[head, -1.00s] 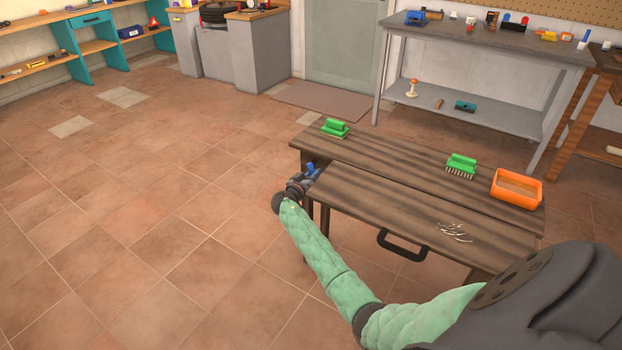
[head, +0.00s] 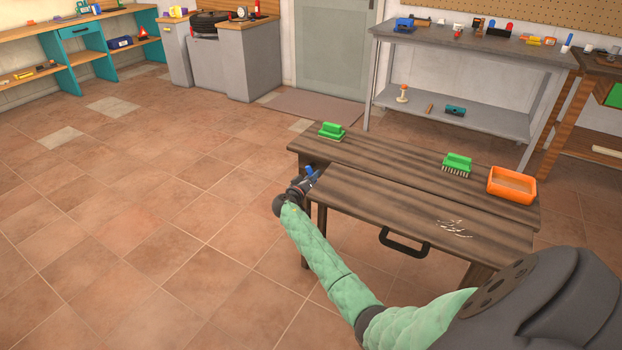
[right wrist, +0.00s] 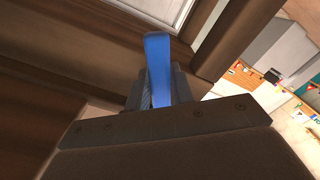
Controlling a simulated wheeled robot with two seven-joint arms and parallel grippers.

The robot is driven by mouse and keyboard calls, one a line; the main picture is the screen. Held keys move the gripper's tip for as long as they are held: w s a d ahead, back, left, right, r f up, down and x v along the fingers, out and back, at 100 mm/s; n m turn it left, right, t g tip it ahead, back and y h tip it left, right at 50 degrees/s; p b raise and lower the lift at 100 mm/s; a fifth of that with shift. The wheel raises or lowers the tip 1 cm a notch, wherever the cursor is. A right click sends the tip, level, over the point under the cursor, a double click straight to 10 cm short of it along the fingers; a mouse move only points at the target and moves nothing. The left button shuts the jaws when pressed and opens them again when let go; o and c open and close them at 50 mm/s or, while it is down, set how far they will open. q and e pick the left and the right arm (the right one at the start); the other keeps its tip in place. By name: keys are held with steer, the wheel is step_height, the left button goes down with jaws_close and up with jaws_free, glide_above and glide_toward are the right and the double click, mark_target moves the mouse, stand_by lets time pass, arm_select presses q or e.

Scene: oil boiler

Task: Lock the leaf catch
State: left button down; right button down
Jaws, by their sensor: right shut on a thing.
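The leaf catch, a blue lever (head: 312,174), sits at the left end of the wooden table (head: 365,180), by the seam between the back top and the front leaf (head: 400,200). My right gripper (head: 304,182) reaches it from the left side and is shut on it. In the right wrist view the blue lever (right wrist: 157,58) stands up between the grey fingers (right wrist: 157,90), against the dark wooden edge. Its lower part and mount are hidden by the gripper. My left gripper is not in view.
On the tabletop are two green brushes (head: 331,131) (head: 457,164), an orange tray (head: 511,186) and some pale shavings (head: 454,228) on the leaf. A black handle (head: 404,242) is on the leaf's front edge. The floor to the left is clear.

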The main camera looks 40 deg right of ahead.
steer(key=shift+s+d, duration=0.25)
stand_by(0.6)
steer(key=c, duration=1.4)
jaws_free()
steer(key=shift+s+d, duration=0.1)
steer(key=shift+s, duration=0.05)
steer(key=shift+o, duration=0.6)
steer(key=shift+s+r, duration=0.1)
steer(key=shift+r, duration=0.05)
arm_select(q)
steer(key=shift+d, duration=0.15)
arm_select(e)
steer(key=shift+a, duration=0.45)
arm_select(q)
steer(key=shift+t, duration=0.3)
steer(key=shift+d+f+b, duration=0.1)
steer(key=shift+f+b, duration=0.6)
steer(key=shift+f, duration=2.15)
arm_select(e)
steer(key=v, duration=0.7)
